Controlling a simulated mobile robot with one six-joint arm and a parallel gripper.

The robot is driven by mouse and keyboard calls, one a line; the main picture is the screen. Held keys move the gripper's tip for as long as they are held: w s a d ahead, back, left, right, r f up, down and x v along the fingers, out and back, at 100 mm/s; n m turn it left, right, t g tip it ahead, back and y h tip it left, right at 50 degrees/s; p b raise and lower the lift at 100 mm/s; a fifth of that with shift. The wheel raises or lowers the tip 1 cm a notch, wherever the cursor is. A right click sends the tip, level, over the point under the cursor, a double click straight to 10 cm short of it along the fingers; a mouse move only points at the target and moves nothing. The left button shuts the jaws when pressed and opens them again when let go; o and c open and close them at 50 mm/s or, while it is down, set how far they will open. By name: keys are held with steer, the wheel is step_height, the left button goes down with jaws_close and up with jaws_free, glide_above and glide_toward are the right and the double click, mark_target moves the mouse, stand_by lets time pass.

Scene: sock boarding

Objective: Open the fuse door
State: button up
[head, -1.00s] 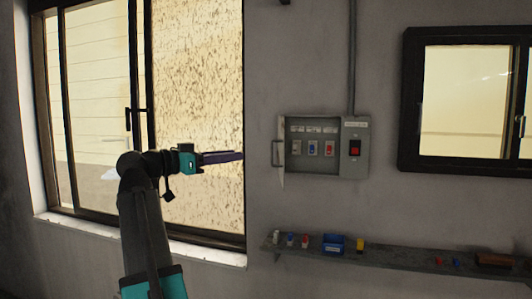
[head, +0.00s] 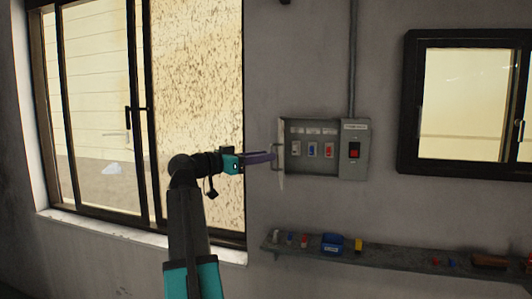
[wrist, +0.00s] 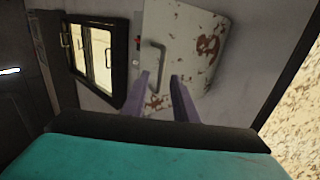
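The fuse box (head: 355,128) is on the wall, with its fuse door (head: 282,182) standing out at the left side, seen nearly edge-on. Several fuses show inside the box. In the wrist view the fuse door (wrist: 195,42) shows a pale, rust-spotted face with a grey bar handle (wrist: 162,50). My gripper (head: 274,156) is at the door's left, by the handle. In the wrist view my gripper (wrist: 160,76) has its two purple fingers apart, with the lower handle between them in the picture. I cannot tell whether they touch it.
A shelf (head: 400,254) below the box carries a blue bin (head: 332,244) and several small coloured parts. A large window (head: 90,120) is at the left and a smaller window (head: 462,100) at the right. The wall around the box is mostly clear.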

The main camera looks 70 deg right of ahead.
steer(key=shift+x, duration=0.95)
jaws_close()
steer(key=shift+f, duration=0.1)
stand_by(0.8)
